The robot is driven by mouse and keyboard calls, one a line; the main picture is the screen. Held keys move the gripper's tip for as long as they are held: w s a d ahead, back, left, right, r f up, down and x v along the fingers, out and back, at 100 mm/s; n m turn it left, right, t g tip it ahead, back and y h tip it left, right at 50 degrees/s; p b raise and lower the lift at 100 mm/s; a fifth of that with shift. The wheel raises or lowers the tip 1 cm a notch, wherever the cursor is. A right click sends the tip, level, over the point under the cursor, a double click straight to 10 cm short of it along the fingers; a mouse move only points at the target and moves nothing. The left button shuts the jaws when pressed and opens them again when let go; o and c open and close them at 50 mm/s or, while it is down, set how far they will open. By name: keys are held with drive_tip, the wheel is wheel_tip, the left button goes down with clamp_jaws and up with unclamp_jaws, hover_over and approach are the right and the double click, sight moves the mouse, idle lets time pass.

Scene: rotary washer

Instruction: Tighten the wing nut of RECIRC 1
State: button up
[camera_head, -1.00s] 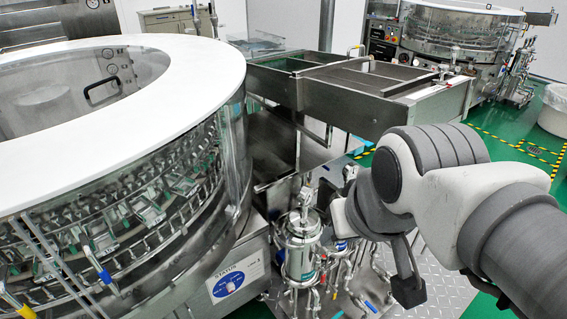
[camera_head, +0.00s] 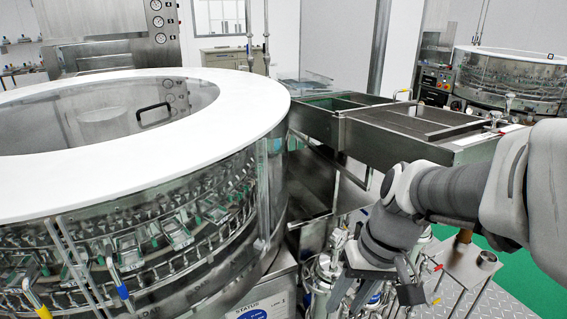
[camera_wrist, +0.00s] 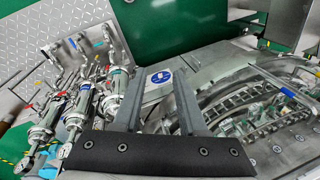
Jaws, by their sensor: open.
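Several steel filter housings with clamps and pipes stand beside the washer. In the wrist view a blue-labelled housing (camera_wrist: 78,108) and its neighbour (camera_wrist: 112,88) lie to the left of my gripper (camera_wrist: 157,94). The gripper is open and empty, its two fingers apart with nothing between them. In the head view my gripper (camera_head: 376,291) hangs in front of the housings (camera_head: 322,285) and hides part of them. I cannot read which housing is RECIRC 1, and its wing nut is too small to make out.
The round washer (camera_head: 265,105) with its white rim fills the left. A steel trough (camera_head: 350,132) juts out behind my arm. A blue round status label (camera_wrist: 162,76) sits on the washer's base. Diamond-plate floor (camera_wrist: 30,60) surrounds the housings.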

drive_tip(key=w+d+f+m+t+y+b, duration=0.1)
drive_tip(key=w+d+f+m+y+b, duration=0.15)
drive_tip(key=f+y, duration=0.4)
drive_tip(key=w+d+f+m+t+y+b, duration=0.1)
drive_tip(key=w+d+f+m+y+b, duration=0.2)
drive_tip(key=f, duration=0.7)
drive_tip(key=d+f+m+t+h+b, duration=0.2)
drive_tip(key=d+f+m+t+h, duration=0.4)
drive_tip(key=d+f+m+t, duration=0.7)
drive_tip(key=w+a+f+n, duration=0.1)
drive_tip(key=w, duration=0.4)
drive_tip(key=w+a+f+t+b, duration=0.1)
drive_tip(key=w+a+f, duration=0.1)
drive_tip(key=w, duration=0.3)
drive_tip(key=w+a+f+n, duration=0.1)
drive_tip(key=w+f, duration=0.1)
drive_tip(key=w, duration=0.4)
drive_tip(key=shift+w+a+f+n+b, duration=0.1)
drive_tip(key=shift+a+f+n+b, duration=0.05)
drive_tip(key=shift+a+n+b, duration=0.2)
clamp_jaws()
